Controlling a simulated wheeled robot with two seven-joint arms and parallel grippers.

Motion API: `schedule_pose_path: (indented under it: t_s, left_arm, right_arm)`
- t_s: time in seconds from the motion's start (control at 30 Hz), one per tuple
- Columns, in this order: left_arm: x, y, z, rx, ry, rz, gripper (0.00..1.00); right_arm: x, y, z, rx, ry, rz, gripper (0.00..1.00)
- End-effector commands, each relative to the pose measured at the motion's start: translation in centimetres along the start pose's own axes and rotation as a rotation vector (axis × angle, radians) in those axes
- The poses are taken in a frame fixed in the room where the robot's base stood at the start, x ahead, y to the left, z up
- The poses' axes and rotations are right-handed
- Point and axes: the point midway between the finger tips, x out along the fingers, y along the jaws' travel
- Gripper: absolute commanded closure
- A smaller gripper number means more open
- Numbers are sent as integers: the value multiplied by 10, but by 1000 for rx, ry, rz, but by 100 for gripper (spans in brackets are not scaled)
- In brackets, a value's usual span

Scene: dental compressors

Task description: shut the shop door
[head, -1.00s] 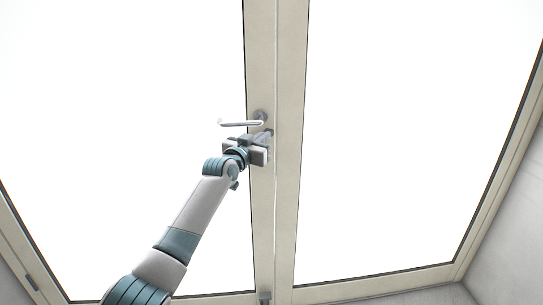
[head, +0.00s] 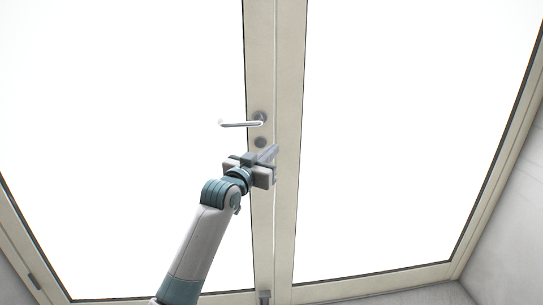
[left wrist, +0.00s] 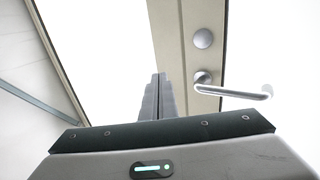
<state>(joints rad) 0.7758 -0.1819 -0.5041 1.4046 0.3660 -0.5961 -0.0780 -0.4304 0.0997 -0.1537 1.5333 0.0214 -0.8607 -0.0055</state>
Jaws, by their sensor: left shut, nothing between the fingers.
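The shop door is a pale-framed glass door with two leaves; the left leaf (head: 262,200) and right leaf (head: 287,200) meet at a narrow vertical seam, nearly in line. A metal lever handle (head: 242,123) with a round lock (head: 260,142) below it sits on the left leaf's edge stile. My left gripper (head: 272,153) is shut and empty, just below the lock, in front of the stile near the seam; contact cannot be told. In the left wrist view its closed fingers (left wrist: 157,98) point at the stile, beside the handle (left wrist: 240,93). My right gripper is not in view.
Bright white glass fills both leaves. A grey wall (head: 508,235) stands at the right, and a frame post with a hinge (head: 33,281) is at the lower left. A small bolt (head: 264,297) sits low at the seam.

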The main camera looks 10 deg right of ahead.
Motion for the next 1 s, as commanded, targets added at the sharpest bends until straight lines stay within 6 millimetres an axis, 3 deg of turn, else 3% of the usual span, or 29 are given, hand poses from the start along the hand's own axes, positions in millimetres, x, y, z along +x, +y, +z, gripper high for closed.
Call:
schedule_pose_path:
  t_s: [0.23, 0.73, 0.87, 1.0]
  left_arm:
    - [-13, 9, 0, 0, 0, 0, 100]
    - [-15, 7, 7, -5, -8, -5, 100]
    - [-19, -2, 34, -23, -36, -24, 100]
    - [-31, -18, 88, -59, -92, -63, 100]
  right_arm:
    - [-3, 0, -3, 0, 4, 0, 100]
    - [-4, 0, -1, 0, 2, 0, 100]
    - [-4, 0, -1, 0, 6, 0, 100]
    - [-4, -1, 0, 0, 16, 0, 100]
